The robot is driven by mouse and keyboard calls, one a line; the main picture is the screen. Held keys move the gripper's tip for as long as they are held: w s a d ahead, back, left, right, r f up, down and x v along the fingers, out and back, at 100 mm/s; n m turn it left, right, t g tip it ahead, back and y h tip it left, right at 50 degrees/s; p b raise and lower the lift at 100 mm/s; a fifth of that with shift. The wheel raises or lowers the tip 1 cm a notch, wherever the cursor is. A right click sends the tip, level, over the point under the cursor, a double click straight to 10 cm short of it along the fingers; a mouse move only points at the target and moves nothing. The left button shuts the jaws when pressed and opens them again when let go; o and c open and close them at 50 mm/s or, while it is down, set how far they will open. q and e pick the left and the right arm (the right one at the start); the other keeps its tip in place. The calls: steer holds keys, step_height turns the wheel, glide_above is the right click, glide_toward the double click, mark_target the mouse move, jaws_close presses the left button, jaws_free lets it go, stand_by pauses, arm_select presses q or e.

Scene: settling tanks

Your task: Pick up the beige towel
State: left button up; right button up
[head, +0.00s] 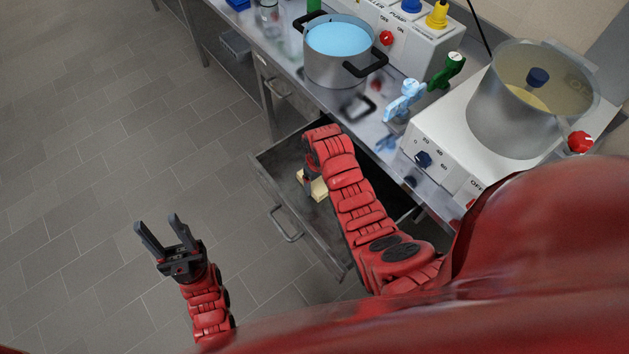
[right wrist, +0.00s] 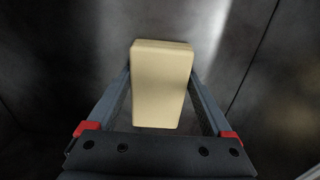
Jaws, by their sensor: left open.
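The beige towel (head: 319,188) is a small pale block inside the pulled-out drawer (head: 292,163). My right gripper (head: 309,184) reaches down into the drawer at the towel, and my right arm hides part of it. In the right wrist view, the towel (right wrist: 162,88) lies between the two fingers of my right gripper (right wrist: 161,72), one along each side. I cannot tell whether the fingers press on it. My left gripper (head: 155,238) is open and empty above the floor, left of the drawer.
The steel counter (head: 285,50) above the drawer carries a pot of blue liquid (head: 338,48), a larger pot (head: 525,105) on a white hotplate (head: 432,140), a control box (head: 410,35) and spray bottles (head: 404,98). The tiled floor at left is clear.

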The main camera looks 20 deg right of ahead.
mark_target(318, 183)
steer(key=c, duration=0.5)
steer(key=shift+c, duration=0.2)
steer(key=shift+r, duration=0.1)
steer(key=shift+r+b, duration=0.3)
steer(key=shift+r, duration=0.15)
step_height(318, 183, up, 4)
steer(key=shift+f+b, duration=0.1)
steer(key=shift+b, duration=0.65)
step_height(318, 183, up, 4)
steer(key=p, duration=0.3)
steer(key=shift+p, duration=0.4)
steer(key=shift+r+p, duration=0.35)
steer(key=shift+r, duration=0.25)
